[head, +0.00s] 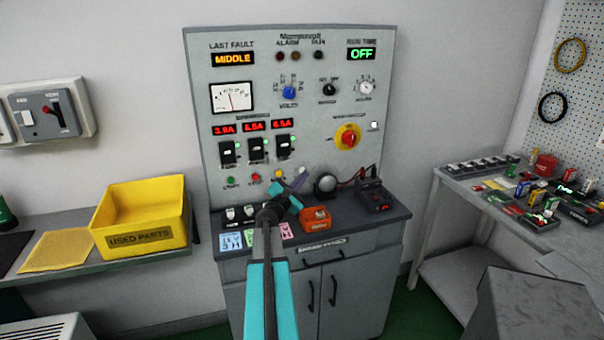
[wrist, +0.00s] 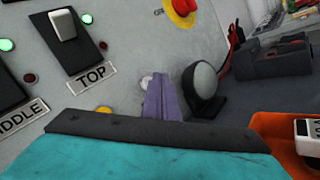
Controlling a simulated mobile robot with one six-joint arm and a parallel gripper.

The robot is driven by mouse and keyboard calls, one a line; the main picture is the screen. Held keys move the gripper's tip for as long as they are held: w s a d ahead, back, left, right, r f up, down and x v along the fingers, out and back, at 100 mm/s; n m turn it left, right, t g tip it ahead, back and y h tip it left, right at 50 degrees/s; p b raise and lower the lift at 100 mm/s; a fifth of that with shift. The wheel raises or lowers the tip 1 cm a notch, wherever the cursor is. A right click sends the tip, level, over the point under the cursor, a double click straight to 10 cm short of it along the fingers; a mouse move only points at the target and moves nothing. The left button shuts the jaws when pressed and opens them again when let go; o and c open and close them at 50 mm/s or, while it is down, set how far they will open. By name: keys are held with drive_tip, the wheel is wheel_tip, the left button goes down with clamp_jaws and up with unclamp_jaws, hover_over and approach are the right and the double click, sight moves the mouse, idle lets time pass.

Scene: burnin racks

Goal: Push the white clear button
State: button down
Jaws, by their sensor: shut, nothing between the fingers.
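The white button (wrist: 146,82) is a small round cap low on the grey control panel (head: 215,130), at the right of a yellow button (wrist: 103,110). My gripper (wrist: 162,82) has purple fingers, shut with nothing between them. In the wrist view the fingertips overlap the right part of the white button; I cannot tell whether they touch it. In the head view my gripper (head: 301,174) is in front of the panel's bottom row and largely covers that spot.
A dark round device (head: 325,183) stands close right of my fingers. An orange box (head: 316,217) and a dark meter (head: 374,196) sit on the bench ledge. A red and yellow rotary switch (head: 348,138) is above. A yellow parts bin (head: 140,215) is at left.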

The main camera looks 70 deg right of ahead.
drive_tip(key=shift+s, duration=0.1)
idle(0.3)
drive_tip(key=s+a+b, duration=0.1)
drive_tip(key=a, duration=0.1)
drive_tip(key=s+a+b, duration=0.1)
drive_tip(key=s+a, duration=0.1)
idle(0.6)
drive_tip(key=shift+r, duration=0.1)
idle(0.7)
